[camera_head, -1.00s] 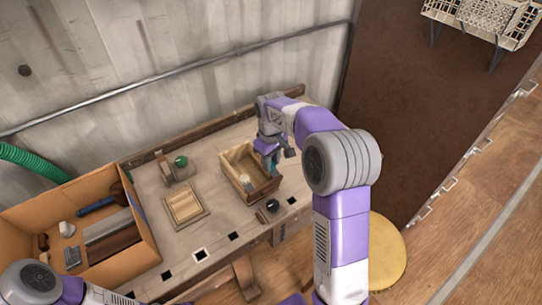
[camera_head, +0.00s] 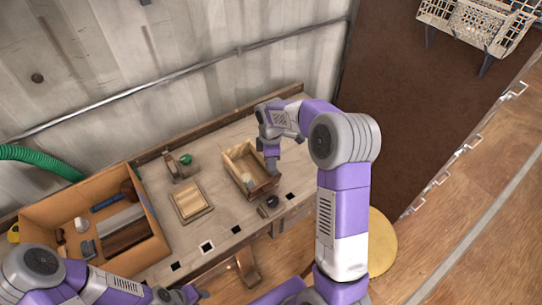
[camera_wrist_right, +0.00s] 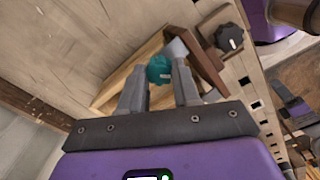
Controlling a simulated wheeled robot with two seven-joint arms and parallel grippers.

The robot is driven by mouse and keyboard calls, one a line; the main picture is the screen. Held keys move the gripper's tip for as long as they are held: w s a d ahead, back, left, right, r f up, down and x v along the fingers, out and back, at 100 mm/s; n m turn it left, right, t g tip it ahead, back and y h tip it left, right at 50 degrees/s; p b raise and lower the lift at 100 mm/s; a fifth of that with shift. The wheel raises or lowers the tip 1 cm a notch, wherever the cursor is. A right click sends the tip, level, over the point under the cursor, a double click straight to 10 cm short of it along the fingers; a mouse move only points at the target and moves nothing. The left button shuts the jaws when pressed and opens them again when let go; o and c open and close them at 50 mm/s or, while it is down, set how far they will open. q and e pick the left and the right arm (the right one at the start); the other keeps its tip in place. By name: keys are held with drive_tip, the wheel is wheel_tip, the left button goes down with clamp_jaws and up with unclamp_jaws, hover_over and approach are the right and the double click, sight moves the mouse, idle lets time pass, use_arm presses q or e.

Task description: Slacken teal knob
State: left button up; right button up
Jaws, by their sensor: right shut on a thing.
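The teal knob (camera_wrist_right: 159,69), with a pale mark on its face, sits between the two fingers of my right gripper (camera_wrist_right: 160,78) in the right wrist view. The gripper is shut on it. In the head view my right gripper (camera_head: 271,163) reaches down at the right end of the open wooden box (camera_head: 232,172), and it hides the knob there. My left arm (camera_head: 75,278) enters at the lower left; its gripper (camera_head: 188,293) is small and partly cut off at the bottom edge, and its jaws cannot be made out.
A black knob (camera_head: 272,202) sits at the bench's front edge and shows in the wrist view (camera_wrist_right: 229,38). A green-topped block (camera_head: 186,160) and a slatted wooden piece (camera_head: 190,200) stand left of the wooden box. A cardboard box (camera_head: 153,222) with tools fills the bench's left end.

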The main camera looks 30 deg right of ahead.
drive_tip(key=shift+n, duration=0.5)
drive_tip(key=shift+p, duration=0.35)
drive_tip(key=shift+f, duration=0.1)
drive_tip(key=o, duration=1.1)
drive_tip(key=shift+c, duration=0.2)
wheel_tip(320, 180, up, 8)
drive_tip(key=shift+f+p, duration=0.15)
drive_tip(key=shift+p, duration=0.65)
